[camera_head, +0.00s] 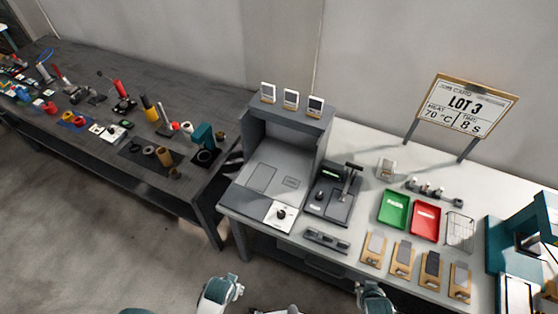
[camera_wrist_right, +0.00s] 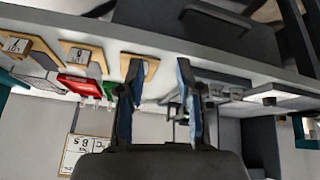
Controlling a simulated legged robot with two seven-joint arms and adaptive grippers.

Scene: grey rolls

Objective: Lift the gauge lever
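The gauge (camera_head: 333,197) is a dark grey flat device on the white bench, right of a grey box-shaped machine. Its lever (camera_head: 350,180) stands on its right side with a black bar across the top. A small greenish display and a dark knob show on the gauge. My right gripper (camera_wrist_right: 158,82) shows in the right wrist view, with its two dark fingers apart and nothing between them. It is in front of the bench edge, apart from the gauge. My white and teal arm parts show at the bottom of the head view. I cannot see my left gripper.
The grey machine (camera_head: 270,165) stands left of the gauge. A dark bar-shaped tray (camera_head: 327,241) lies before it. Green (camera_head: 393,209) and red (camera_head: 425,221) trays, a wire basket (camera_head: 460,231) and several wooden blocks are to the right. A job card sign (camera_head: 464,106) stands behind.

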